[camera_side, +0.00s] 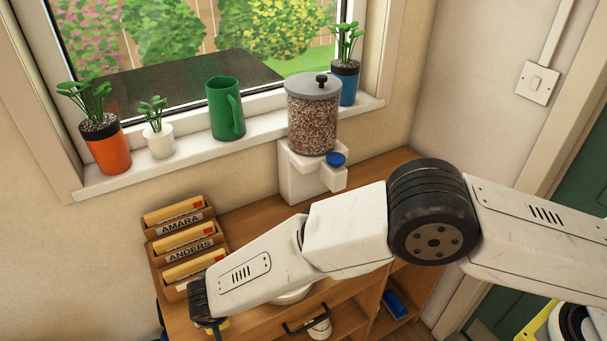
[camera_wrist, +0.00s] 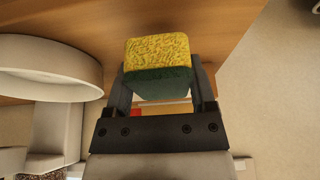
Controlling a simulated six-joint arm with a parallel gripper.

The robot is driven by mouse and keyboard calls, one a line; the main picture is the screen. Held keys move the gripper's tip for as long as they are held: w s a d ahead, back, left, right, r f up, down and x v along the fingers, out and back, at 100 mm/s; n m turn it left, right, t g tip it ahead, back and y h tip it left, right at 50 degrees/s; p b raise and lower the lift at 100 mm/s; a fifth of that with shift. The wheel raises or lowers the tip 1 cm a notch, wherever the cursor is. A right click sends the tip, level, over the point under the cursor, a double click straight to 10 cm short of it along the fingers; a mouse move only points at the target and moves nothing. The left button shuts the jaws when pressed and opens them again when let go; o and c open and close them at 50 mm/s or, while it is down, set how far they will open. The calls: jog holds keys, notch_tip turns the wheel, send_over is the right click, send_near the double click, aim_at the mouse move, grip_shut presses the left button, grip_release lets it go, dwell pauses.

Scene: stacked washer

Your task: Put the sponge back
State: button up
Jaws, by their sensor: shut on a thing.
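My gripper (camera_wrist: 160,95) is shut on the sponge (camera_wrist: 158,52), which is yellow on one face and dark green on the other. In the wrist view the sponge sits between the two fingers, in front of the wooden cabinet surface. In the side view my gripper (camera_side: 207,325) is at the lower left, in front of the letter rack, and only a small yellow bit of the sponge (camera_side: 216,326) shows below it. My arm hides part of the cabinet top.
A wooden rack (camera_side: 150,232) holds envelopes labelled AMARA and ANDERS. A white round dish (camera_wrist: 45,70) is beside the sponge in the wrist view. A feeder jar (camera_side: 313,115) stands at the back. Plants and a green mug (camera_side: 226,108) line the sill. Open shelves lie below the cabinet top.

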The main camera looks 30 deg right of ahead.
jog(key=shift+f, duration=1.4)
jog(key=shift+f, duration=0.2)
jog(key=o, duration=1)
jog(key=shift+o, duration=0.2)
jog(key=shift+r, duration=0.2)
jog(key=v, duration=1.2)
